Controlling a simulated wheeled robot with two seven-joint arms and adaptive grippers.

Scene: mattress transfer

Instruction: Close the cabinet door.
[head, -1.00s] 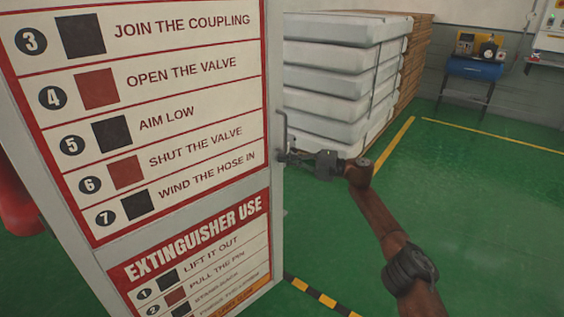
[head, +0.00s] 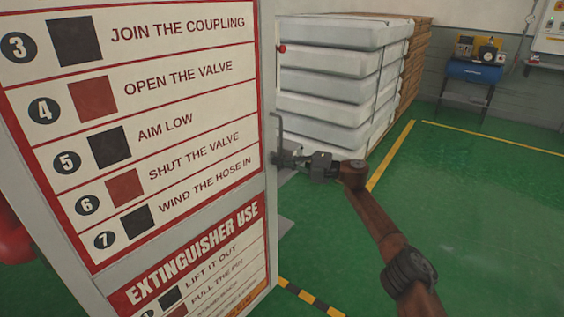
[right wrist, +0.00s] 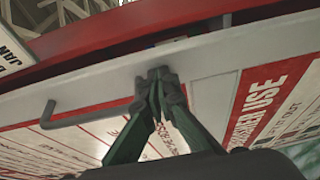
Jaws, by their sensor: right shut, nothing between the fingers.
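The cabinet door (head: 165,225), a white panel with red-framed hose and extinguisher instructions, fills the left of the head view and stands ajar. A grey bar handle (head: 279,132) sits at its right edge; the handle also shows in the right wrist view (right wrist: 80,117). My right gripper (head: 280,158) is shut and empty, its fingertips at the door's edge by the handle. In the right wrist view its fingertips (right wrist: 158,75) appear against the white door edge. A red band (right wrist: 130,35), perhaps the cabinet body, lies beyond that edge. My left gripper is out of view.
A stack of white mattresses (head: 335,85) stands behind the door, next to brown stacked boards (head: 412,70). A blue machine (head: 475,70) stands by the back wall. Green floor (head: 470,200) is open on the right. A yellow-black stripe (head: 310,298) runs below the door.

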